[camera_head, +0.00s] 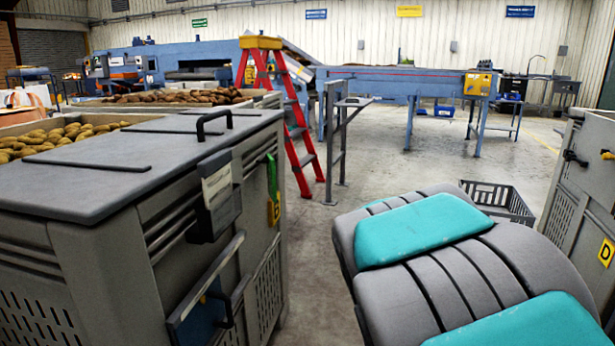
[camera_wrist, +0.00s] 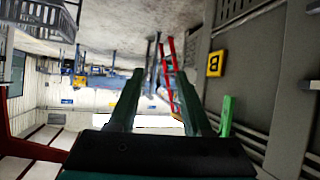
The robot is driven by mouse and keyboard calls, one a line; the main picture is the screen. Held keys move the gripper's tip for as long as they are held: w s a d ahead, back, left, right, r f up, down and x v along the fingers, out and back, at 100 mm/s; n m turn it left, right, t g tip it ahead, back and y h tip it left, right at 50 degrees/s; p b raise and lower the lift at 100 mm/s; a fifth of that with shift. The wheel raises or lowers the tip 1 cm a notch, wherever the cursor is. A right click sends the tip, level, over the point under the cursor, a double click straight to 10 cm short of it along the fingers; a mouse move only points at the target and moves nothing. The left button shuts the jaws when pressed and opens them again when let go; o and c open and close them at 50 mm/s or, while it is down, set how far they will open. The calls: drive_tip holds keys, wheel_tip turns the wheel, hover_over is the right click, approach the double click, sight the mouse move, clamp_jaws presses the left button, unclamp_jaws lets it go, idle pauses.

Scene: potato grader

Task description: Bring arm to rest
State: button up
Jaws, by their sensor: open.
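My gripper (camera_wrist: 160,74) shows in the wrist view, with its two dark fingers apart and nothing visible between them. That view is upside down. In the head view, my grey and teal arm fills the lower right, and the gripper itself is hidden. The grey lidded crate (camera_head: 75,172) stands to the left of my arm in the head view. Its side (camera_wrist: 255,75) is to the right of my gripper in the wrist view. A yellow letter tag (camera_wrist: 215,63) and a green strip (camera_wrist: 227,116) on that side are close to the right finger.
A red stepladder (camera_head: 292,118) with a yellow top stands behind the crate. A black basket (camera_head: 497,199) sits on the floor beyond my arm. Another grey crate (camera_head: 585,180) stands at the right edge. A blue conveyor (camera_head: 410,82) runs behind. Open floor (camera_head: 400,165) lies between.

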drive_tip(key=s+d+f+g, duration=0.2)
drive_tip(key=s+f, duration=0.1)
drive_tip(key=s, duration=0.4)
drive_tip(key=s+d+f+m+g+h, duration=0.1)
drive_tip(key=s+d+f+g, duration=0.2)
drive_tip(key=s, duration=0.4)
drive_tip(key=s+d+f+g, duration=0.2)
drive_tip(key=s, duration=0.5)
drive_tip(key=s+f+g, duration=0.2)
drive_tip(key=s+g, duration=0.1)
drive_tip(key=s, duration=0.9)
drive_tip(key=s+a+f+g+y, duration=0.1)
drive_tip(key=s+f+g, duration=0.1)
drive_tip(key=s, duration=1.1)
drive_tip(key=shift+n+g, duration=0.4)
drive_tip(key=shift+g, duration=0.5)
